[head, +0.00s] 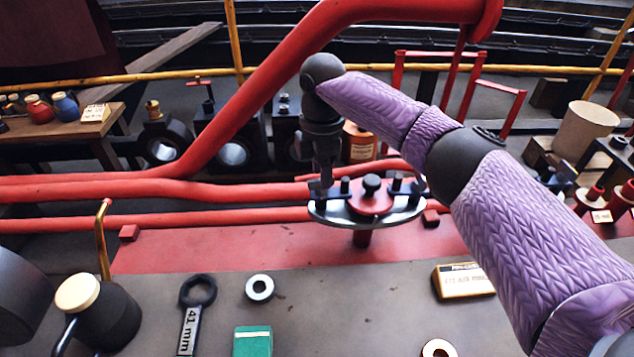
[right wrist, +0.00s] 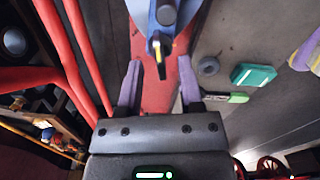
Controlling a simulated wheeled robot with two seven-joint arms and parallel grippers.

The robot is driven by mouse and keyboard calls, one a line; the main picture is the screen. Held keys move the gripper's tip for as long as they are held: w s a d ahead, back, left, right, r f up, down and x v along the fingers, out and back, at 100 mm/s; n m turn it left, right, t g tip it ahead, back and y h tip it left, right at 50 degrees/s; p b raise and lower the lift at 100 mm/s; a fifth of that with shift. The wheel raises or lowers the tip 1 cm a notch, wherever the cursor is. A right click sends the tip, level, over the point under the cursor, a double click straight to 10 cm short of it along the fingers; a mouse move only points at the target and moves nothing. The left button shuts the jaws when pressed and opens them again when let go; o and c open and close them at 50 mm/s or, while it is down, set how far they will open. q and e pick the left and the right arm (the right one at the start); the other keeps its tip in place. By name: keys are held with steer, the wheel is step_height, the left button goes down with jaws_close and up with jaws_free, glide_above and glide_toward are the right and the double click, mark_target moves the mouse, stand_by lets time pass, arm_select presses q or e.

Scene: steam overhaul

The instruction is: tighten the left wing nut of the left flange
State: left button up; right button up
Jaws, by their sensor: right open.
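A round silver flange (head: 343,215) with a red centre and dark fittings stands on a short red post. A dark wing nut sits at its left side, largely hidden behind my right gripper (head: 325,178) in the head view. That gripper points down at the flange's left edge. In the right wrist view my right gripper (right wrist: 158,80) is open, its two purple fingers apart. A dark narrow piece with a yellowish edge (right wrist: 160,56), seemingly the wing nut, shows ahead between them. I cannot tell whether either finger touches it. My left gripper is not in view.
A thick red pipe (head: 290,85) rises behind my right gripper. A 41 mm wrench (head: 193,315), a metal ring (head: 259,287), a green box (head: 252,342) and a yellow box (head: 463,280) lie on the grey bench, with free room between them.

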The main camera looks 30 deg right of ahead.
steer(key=shift+f, duration=0.65)
steer(key=shift+c, duration=0.8)
jaws_close()
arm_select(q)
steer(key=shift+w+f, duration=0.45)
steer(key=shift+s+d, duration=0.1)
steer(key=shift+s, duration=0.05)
